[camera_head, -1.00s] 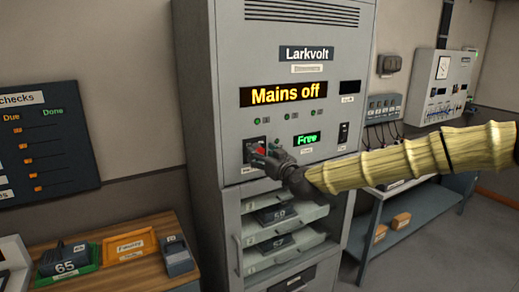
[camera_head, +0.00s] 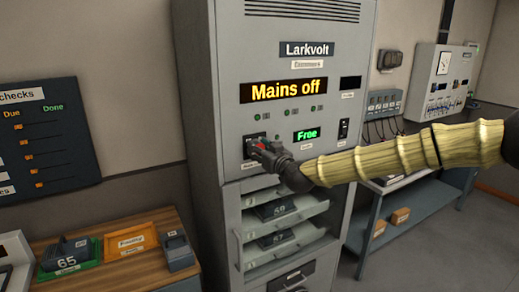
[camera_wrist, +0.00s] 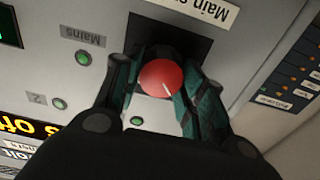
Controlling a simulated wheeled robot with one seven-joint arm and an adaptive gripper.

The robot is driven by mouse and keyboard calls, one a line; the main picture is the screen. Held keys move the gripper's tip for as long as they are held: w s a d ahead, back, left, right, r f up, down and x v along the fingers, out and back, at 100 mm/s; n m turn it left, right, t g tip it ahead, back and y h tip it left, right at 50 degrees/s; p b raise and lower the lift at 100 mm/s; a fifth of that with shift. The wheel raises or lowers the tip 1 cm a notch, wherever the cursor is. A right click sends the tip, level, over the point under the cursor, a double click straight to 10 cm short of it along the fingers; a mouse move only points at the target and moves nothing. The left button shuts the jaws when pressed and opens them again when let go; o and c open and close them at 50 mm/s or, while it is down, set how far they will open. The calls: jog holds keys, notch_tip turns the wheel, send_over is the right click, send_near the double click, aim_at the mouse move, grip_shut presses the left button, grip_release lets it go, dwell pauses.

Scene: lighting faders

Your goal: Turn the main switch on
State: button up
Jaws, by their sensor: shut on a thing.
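The main switch is a round red knob (camera_wrist: 161,79) with a white mark, on a black plate (camera_wrist: 187,29) on the grey cabinet front. My gripper (camera_wrist: 158,88) is shut on the knob, one finger on either side, in the wrist view. In the head view my gripper (camera_head: 262,150) reaches the red knob from the right and hides part of it. The cabinet's display (camera_head: 288,91) reads "Mains off". The label (camera_wrist: 203,10) by the knob starts with "Main" and is partly cut off.
A small green display (camera_head: 307,134) reads "Free". A black rocker switch (camera_head: 343,129) sits to its right. Below are open shelves (camera_head: 298,232) with numbered units. A wooden bench (camera_head: 160,225) with trays stands at left, a blue-grey bench (camera_head: 417,206) at right.

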jog(key=shift+f+b, duration=0.1)
jog(key=shift+b, duration=0.25)
jog(key=shift+w+d+f+m+b, duration=0.1)
jog(key=shift+d+m+b, duration=0.05)
jog(key=shift+m+b, duration=4.45)
jog(key=shift+w+d+f+m+b, duration=0.1)
jog(key=shift+m+b, duration=4.3)
jog(key=shift+b, duration=0.4)
jog(key=shift+r, duration=0.1)
jog(key=o, duration=1)
jog(key=shift+s, duration=0.1)
